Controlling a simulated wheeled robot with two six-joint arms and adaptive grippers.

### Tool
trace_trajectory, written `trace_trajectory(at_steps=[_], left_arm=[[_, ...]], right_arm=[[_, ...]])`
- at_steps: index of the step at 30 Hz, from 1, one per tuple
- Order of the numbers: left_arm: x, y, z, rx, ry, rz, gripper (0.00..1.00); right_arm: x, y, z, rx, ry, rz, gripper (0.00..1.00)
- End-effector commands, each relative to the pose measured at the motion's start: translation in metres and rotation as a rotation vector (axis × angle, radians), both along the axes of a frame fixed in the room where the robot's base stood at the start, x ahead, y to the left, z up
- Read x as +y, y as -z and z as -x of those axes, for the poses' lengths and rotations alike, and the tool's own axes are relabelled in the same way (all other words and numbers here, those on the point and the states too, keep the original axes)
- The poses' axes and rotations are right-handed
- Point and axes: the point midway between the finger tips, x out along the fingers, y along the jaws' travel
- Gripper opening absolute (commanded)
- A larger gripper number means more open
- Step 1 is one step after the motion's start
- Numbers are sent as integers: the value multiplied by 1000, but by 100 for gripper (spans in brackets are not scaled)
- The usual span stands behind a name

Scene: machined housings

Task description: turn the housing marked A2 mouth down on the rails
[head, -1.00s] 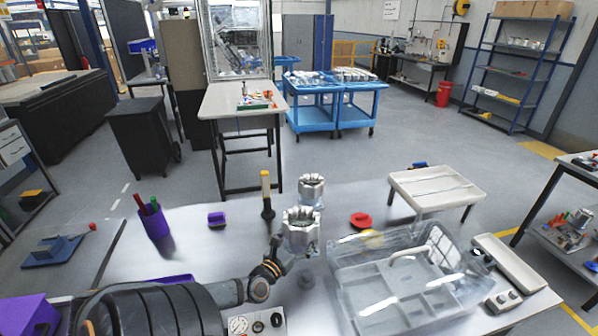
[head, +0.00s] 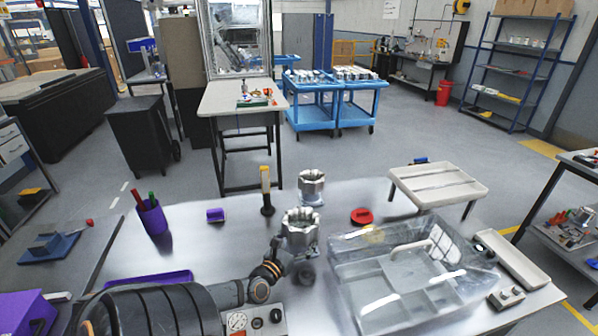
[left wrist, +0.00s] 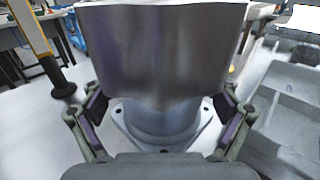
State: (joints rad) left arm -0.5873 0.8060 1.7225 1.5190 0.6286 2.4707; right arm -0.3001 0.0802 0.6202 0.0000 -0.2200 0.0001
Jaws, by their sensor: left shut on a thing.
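A silvery metal housing (head: 300,232) with a notched top is held by my left gripper (head: 296,250), upright with its notched end up. The left wrist view shows its wide grey body (left wrist: 160,50) close up, with a flange below; the left gripper's fingers (left wrist: 162,115) are on either side. A second, similar housing (head: 311,190) stands upright just behind it on the table. No A2 mark is legible on either. The rails (head: 437,184) look like the pale raised stand with lengthwise strips at the right back, with nothing on it. My right gripper is not in view.
A clear compartment box (head: 345,290) fills the right front of the table. A red disc (head: 361,216) lies between box and housings. A yellow-topped post (head: 266,190), purple block (head: 215,215) and purple pen cup (head: 152,219) stand left. The table's left middle is clear.

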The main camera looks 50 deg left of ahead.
Motion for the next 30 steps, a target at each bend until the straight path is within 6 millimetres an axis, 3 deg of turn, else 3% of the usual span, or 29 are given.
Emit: trace_trajectory(at_steps=[20, 21, 23, 30], left_arm=[[0, 9, -1, -5, 0, -1, 26], [0, 9, -1, -5, 0, -1, 93], [0, 9, -1, -5, 0, -1, 100], [0, 9, -1, -5, 0, -1, 100]], right_arm=[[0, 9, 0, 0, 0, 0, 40], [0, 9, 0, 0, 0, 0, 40], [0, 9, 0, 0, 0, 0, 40], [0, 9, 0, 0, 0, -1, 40]])
